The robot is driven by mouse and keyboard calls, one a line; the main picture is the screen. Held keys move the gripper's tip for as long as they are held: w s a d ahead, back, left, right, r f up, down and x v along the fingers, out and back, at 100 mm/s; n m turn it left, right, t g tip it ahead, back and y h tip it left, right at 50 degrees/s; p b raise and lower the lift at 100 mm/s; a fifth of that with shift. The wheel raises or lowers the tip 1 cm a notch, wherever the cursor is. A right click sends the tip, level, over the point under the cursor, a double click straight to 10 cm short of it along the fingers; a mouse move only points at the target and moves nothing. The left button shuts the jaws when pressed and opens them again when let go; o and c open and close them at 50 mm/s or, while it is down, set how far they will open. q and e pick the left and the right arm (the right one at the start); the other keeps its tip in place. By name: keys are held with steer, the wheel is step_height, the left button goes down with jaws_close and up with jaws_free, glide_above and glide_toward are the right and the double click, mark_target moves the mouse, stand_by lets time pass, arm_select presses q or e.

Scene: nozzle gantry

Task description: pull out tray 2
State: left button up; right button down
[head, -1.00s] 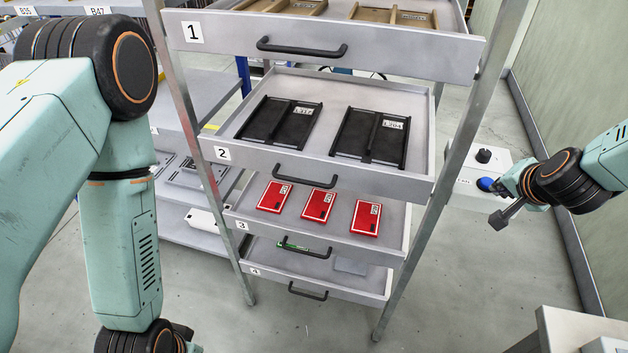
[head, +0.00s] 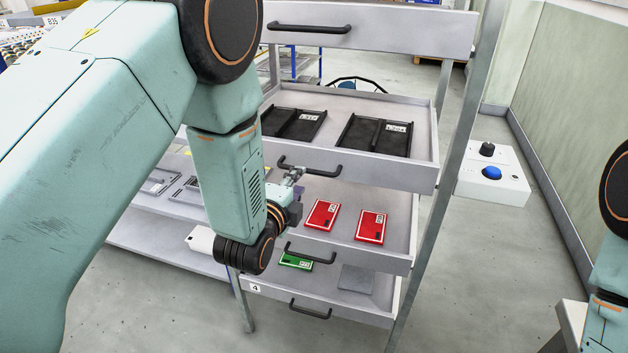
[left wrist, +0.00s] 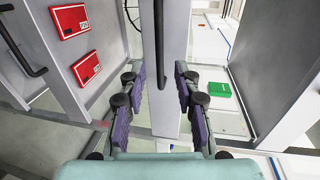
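Tray 2 (head: 385,170) is a grey drawer in the rack, holding two black pieces (head: 375,135) with labels. Its black bar handle (head: 308,168) is on the front panel, and its number is hidden behind my left arm. My left gripper (head: 297,177) is at the left part of this handle. In the left wrist view, its purple-padded fingers (left wrist: 158,92) are open and spread on both sides of a grey panel with a dark handle (left wrist: 159,45). I cannot tell whether they touch the handle. My right gripper is out of view; only part of that arm shows at the right edge.
Tray 1 (head: 400,28) is above. Below are the tray with red boxes (head: 370,226) and tray 4 (head: 340,308), with a green card (head: 296,261) inside. A control box (head: 495,178) with a blue button stands right of the rack.

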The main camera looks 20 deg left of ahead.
mark_target(307, 171)
arm_select(q)
steer(key=w, duration=0.2)
steer(key=w+f, duration=0.1)
steer(key=w, duration=0.4)
steer(key=shift+w+a+f, duration=0.1)
steer(key=shift+w+f, duration=0.15)
steer(key=shift+f, duration=0.05)
steer(key=shift+s+d+r, duration=0.1)
steer(key=shift+d, duration=0.15)
steer(key=shift+c, duration=0.4)
steer(key=shift+a, duration=0.15)
steer(key=c, duration=0.5)
jaws_close()
